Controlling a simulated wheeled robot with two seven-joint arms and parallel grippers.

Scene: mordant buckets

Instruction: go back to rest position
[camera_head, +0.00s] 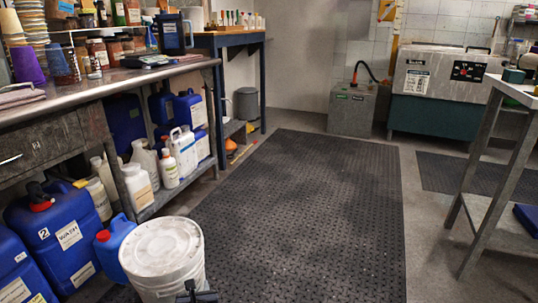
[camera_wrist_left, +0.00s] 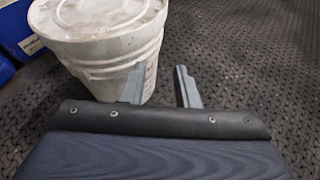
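My left gripper (camera_head: 197,293) shows only in part at the bottom edge of the head view, in front of a lidded white bucket (camera_head: 165,255). In the left wrist view, the left gripper (camera_wrist_left: 160,82) is open, its two fingers apart with nothing between them. The bucket (camera_wrist_left: 100,35) stands upright on the floor beyond the fingers, to the left. Whether the left finger touches it, I cannot tell. My right gripper is in neither view.
Blue jerrycans (camera_head: 65,235) stand left of the bucket, under a metal workbench (camera_head: 110,82). A black perforated mat (camera_head: 310,210) covers the clear floor ahead. A grey-legged table (camera_head: 490,165) stands at the right. A grey box unit (camera_head: 352,108) and a machine (camera_head: 440,75) stand at the back.

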